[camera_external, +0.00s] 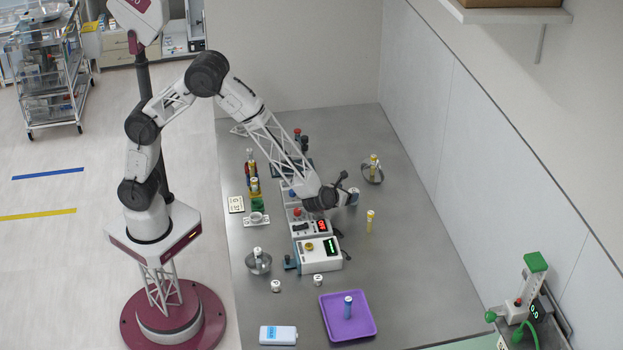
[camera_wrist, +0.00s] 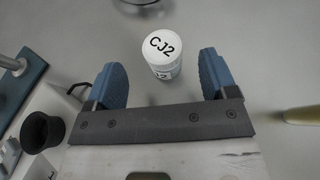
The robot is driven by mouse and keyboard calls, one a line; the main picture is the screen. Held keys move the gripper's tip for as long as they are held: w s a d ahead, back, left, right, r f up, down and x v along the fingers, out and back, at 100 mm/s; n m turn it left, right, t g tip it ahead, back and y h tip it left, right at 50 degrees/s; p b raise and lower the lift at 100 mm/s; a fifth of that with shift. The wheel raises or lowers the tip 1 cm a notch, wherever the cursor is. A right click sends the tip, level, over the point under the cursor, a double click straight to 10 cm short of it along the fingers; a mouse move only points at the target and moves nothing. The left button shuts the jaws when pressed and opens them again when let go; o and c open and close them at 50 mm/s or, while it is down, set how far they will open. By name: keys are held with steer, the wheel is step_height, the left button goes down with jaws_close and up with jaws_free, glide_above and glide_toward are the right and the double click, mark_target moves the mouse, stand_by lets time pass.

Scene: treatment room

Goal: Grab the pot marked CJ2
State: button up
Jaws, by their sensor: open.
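The pot marked CJ2 (camera_wrist: 162,56) is a small white round pot with black letters on its lid. In the wrist view it stands upright on the grey table, just beyond the gap between my blue fingertips. My gripper (camera_wrist: 163,72) is open, with nothing between its fingers, and the pot lines up with the middle of the gap. In the external view my gripper (camera_external: 350,194) is low over the middle of the table. I cannot clearly tell the pot from my gripper there.
Control boxes (camera_external: 320,254) with lit displays stand just left of my gripper. A purple tray (camera_external: 364,326) lies in front. The table's right side is clear.

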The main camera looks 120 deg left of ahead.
mark_target(354, 191)
steer(key=shift+a, duration=0.1)
steer(key=shift+x, duration=2.55)
steer(key=shift+w, duration=0.1)
steer(key=c, duration=1)
steer(key=shift+r, duration=4.95)
